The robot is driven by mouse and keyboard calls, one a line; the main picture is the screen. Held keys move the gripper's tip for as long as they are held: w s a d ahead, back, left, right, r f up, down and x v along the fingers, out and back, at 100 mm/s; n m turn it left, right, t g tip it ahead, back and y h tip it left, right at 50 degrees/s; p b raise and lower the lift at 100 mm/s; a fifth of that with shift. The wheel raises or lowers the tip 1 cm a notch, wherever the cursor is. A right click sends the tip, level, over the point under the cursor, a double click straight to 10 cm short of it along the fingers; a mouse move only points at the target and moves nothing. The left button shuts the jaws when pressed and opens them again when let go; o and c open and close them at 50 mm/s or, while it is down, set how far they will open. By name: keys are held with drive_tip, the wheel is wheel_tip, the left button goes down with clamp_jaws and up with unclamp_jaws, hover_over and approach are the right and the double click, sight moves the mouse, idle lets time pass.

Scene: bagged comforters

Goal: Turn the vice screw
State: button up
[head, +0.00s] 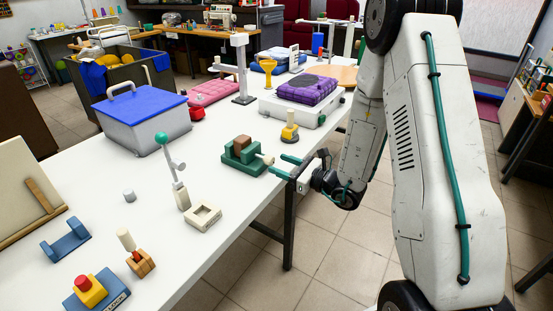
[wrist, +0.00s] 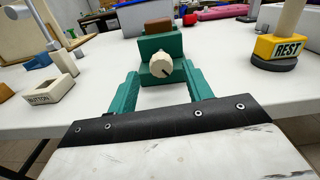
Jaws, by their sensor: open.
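The green vice (head: 243,155) stands on the white table near its right edge, with a brown block (head: 242,143) in its jaws. Its cream screw knob (head: 268,160) faces my gripper. In the wrist view the vice (wrist: 160,46) is ahead at top centre, and the knob (wrist: 160,64) shows a dark mark on its face. My gripper (head: 282,166) has green fingers and is open at the table's edge. In the wrist view the open gripper (wrist: 162,82) has one finger on each side of the knob's line, with the knob apart from both fingers.
A yellow block marked REST (wrist: 279,48) on a dark base stands right of the vice in the wrist view. A cream box marked BUTTON (wrist: 48,88) is at left. The blue-lidded box (head: 143,120) and purple bagged comforter (head: 307,89) stand farther back. Table space around the vice is clear.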

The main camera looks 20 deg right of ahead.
sight(273, 161)
drive_tip(key=x, duration=0.5)
drive_tip(key=c, duration=1)
drive_tip(key=shift+o, duration=0.2)
drive_tip(key=shift+w+m, duration=0.1)
drive_tip(key=shift+m, duration=2.2)
drive_tip(key=o, duration=1)
drive_tip(key=shift+c, duration=0.2)
